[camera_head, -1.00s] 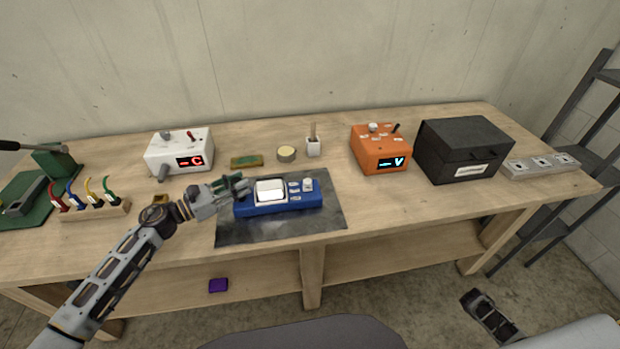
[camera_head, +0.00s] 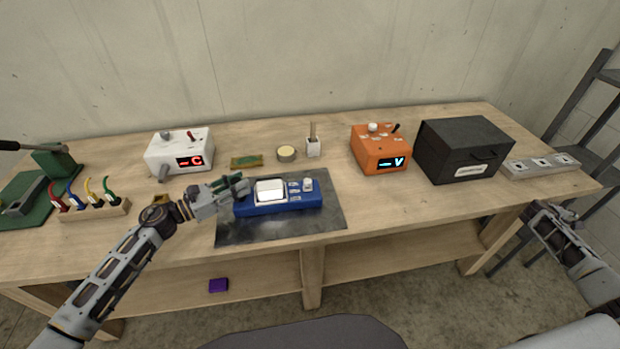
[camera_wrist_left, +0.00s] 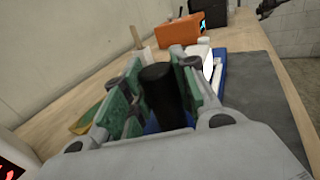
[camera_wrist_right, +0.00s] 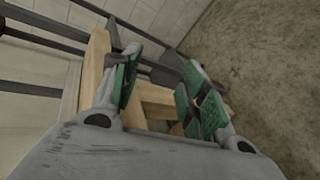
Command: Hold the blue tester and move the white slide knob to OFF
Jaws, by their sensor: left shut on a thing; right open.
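The blue tester (camera_head: 277,207) lies on a dark mat (camera_head: 290,230) on the workbench. It has a white screen and, on its right part, a white knob (camera_head: 308,184) with small labels beside it. My left gripper (camera_head: 236,185) is at the tester's left end. In the left wrist view its jaws are shut around a black upright cylinder (camera_wrist_left: 160,90) that rises from the tester's blue end. My right gripper (camera_head: 541,211) is open and empty, off the bench's front right corner; its green pads are apart in the right wrist view (camera_wrist_right: 160,85).
A white meter (camera_head: 180,152), an orange meter (camera_head: 381,152) and a black box (camera_head: 464,150) stand along the back. A round tin (camera_head: 286,153) and a small white holder (camera_head: 313,147) stand behind the tester. The bench right of the mat is clear.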

